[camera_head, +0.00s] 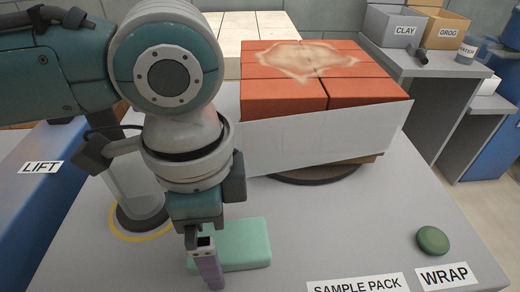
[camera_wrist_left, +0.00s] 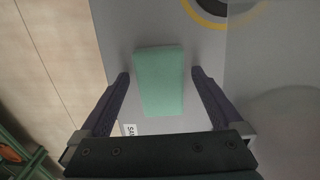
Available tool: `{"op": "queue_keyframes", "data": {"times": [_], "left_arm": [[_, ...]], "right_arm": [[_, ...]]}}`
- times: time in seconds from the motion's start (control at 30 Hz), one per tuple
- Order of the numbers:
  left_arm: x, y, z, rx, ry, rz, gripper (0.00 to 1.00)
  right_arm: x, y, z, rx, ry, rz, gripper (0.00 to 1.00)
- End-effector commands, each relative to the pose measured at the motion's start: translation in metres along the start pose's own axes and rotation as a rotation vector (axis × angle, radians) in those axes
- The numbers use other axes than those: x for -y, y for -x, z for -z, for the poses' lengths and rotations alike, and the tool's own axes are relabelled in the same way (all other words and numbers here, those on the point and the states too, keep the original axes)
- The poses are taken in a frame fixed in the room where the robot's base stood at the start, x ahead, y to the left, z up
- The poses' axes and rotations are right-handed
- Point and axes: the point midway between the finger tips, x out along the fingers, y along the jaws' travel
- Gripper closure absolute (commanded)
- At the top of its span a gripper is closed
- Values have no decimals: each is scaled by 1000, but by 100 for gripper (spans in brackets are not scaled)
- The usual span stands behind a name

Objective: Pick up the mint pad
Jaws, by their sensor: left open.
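The mint pad (camera_head: 244,245) is a flat pale green block lying on the grey table in the head view, partly hidden by my left gripper (camera_head: 208,275). My left gripper points down over the pad's left part. In the left wrist view the whole top of the mint pad (camera_wrist_left: 160,82) shows between the two spread fingers of my left gripper (camera_wrist_left: 160,82). A gap shows on both sides of the pad, and the gripper is open and empty. My right gripper is not in view.
A pack of red-orange bricks (camera_head: 283,97) with a white wrap (camera_head: 315,138) stands behind the pad on a dark round base (camera_head: 318,174). A green disc (camera_head: 432,240) lies by the WRAP label (camera_head: 446,276). A clear cylinder (camera_head: 137,190) stands at left. The table between pad and disc is clear.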

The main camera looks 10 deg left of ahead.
Motion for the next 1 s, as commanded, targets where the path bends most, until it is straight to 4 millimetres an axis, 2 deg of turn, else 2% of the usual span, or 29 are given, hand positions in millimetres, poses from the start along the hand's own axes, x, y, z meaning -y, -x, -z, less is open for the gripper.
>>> {"op": "queue_keyframes", "data": {"times": [0.17,0.83,1.0], "left_arm": [[0,0,0,0,-1,0,1],[0,1,0,0,0,0,76],[0,1,0,0,0,0,79]], "right_arm": [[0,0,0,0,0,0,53],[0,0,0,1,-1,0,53],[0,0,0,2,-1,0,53]]}}
